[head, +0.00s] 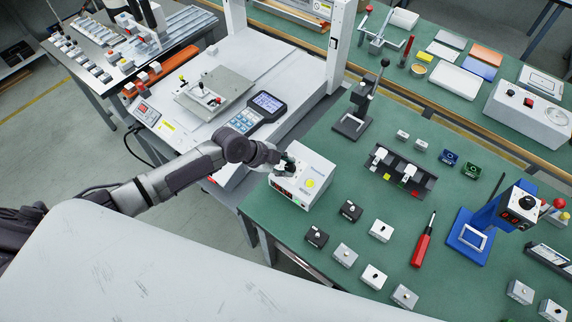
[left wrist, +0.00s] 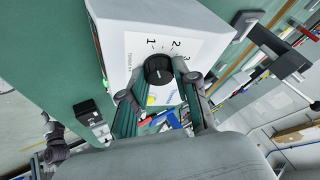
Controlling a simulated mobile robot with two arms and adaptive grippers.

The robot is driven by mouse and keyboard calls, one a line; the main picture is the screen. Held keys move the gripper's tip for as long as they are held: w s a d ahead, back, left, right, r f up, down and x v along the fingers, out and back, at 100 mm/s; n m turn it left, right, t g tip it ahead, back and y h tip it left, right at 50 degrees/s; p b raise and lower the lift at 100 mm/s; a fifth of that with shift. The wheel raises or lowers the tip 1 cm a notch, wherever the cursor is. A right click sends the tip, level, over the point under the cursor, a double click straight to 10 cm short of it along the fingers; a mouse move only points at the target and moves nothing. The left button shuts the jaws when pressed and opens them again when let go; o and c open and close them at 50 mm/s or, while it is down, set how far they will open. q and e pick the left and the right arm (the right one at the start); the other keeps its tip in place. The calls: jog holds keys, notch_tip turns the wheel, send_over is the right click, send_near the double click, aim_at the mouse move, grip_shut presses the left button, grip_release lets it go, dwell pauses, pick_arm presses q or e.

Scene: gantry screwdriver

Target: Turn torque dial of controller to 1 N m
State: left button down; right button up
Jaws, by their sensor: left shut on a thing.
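The white controller box (head: 318,176) stands at the left edge of the green bench, with a red display on its front and a yellow spot on top. In the left wrist view its white face (left wrist: 136,52) carries a black torque dial (left wrist: 158,69) with the numbers 1, 2 and 3 around it. The dial's pointer setting is too small to tell. My right gripper is not in view.
A red screwdriver (head: 424,240), several small black, white and grey boxes, a dark tray (head: 400,172) and a blue stand (head: 468,232) are on the green bench. A white gantry machine (head: 205,125) stands left of the controller.

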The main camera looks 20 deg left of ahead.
pick_arm(q)
jog(key=c, duration=0.9)
grip_release()
jog(key=shift+o, duration=0.2)
jog(key=shift+a, duration=0.1)
jog(key=v, duration=1.2)
